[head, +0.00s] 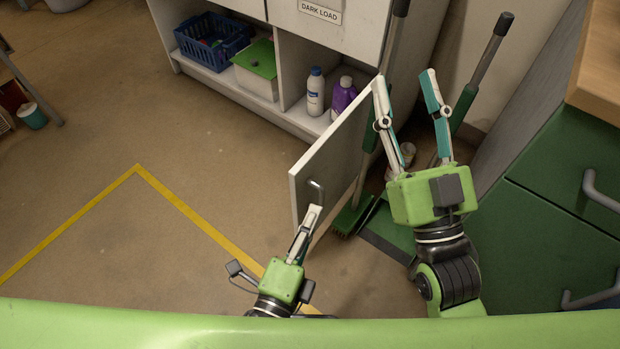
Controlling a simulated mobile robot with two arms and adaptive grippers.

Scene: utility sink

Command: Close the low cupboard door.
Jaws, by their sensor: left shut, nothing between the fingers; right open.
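The low cupboard door (335,160) is a white panel that stands wide open, swung out toward me from the white cupboard. Its small metal handle (316,188) is near the free edge. My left gripper (317,210) is shut and empty, with its fingertips right at the door's lower front face, just below the handle; I cannot tell whether they touch. My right gripper (405,78) is open and empty, on the right side of the door, with its left finger overlapping the door's far upper edge in the view.
The open compartment holds a white-and-blue bottle (315,92) and a purple bottle (343,97). A blue basket (213,42) and a green-lidded box (258,60) sit left of them. Brooms (487,60) stand behind my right gripper. Green drawers (565,180) stand at right. Floor left of the door is clear.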

